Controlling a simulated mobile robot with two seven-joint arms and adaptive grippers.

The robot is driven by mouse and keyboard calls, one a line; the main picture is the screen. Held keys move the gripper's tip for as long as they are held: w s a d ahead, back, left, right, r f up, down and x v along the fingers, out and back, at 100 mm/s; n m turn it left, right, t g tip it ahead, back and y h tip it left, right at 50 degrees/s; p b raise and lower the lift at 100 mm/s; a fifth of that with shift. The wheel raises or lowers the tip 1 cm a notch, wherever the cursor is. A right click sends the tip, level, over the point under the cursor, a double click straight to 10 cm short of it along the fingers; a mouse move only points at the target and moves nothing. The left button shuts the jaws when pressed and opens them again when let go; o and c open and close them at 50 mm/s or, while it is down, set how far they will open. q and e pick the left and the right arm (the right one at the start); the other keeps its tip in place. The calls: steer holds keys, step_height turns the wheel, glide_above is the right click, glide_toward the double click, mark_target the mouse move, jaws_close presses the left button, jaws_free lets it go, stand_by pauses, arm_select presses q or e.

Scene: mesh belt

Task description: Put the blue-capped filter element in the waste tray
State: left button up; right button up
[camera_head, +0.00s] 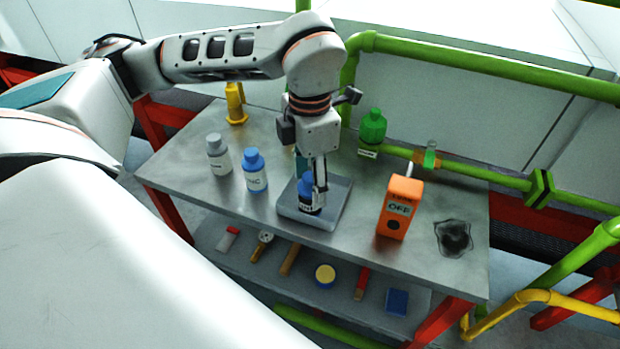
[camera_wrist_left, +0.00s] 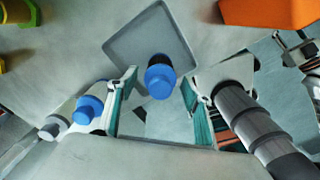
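A dark element with a blue cap (camera_head: 306,190) stands in the grey waste tray (camera_head: 338,212) on the table in the head view. In the left wrist view the blue cap (camera_wrist_left: 160,80) shows over the near part of the tray (camera_wrist_left: 125,45). My left gripper (camera_head: 314,195) reaches down over the tray and partly hides the element. In the wrist view its two fingers (camera_wrist_left: 161,100) are spread on either side of the cap, with clear gaps between. My right gripper is not in view.
Left of the tray stand a blue-capped bottle (camera_head: 255,172) and a grey-capped bottle (camera_head: 218,155). An orange box marked OFF (camera_head: 400,207) stands to its right, a green bottle (camera_head: 372,134) behind. A dark stain (camera_head: 454,237) lies far right. Several items lie on the lower shelf.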

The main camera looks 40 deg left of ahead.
arm_select(q)
steer(key=shift+r, duration=0.15)
steer(key=shift+r, duration=0.3)
step_height(320, 180, up, 10)
steer(key=shift+r+p, duration=0.2)
steer(key=shift+p, duration=0.4)
steer(key=shift+r, duration=0.55)
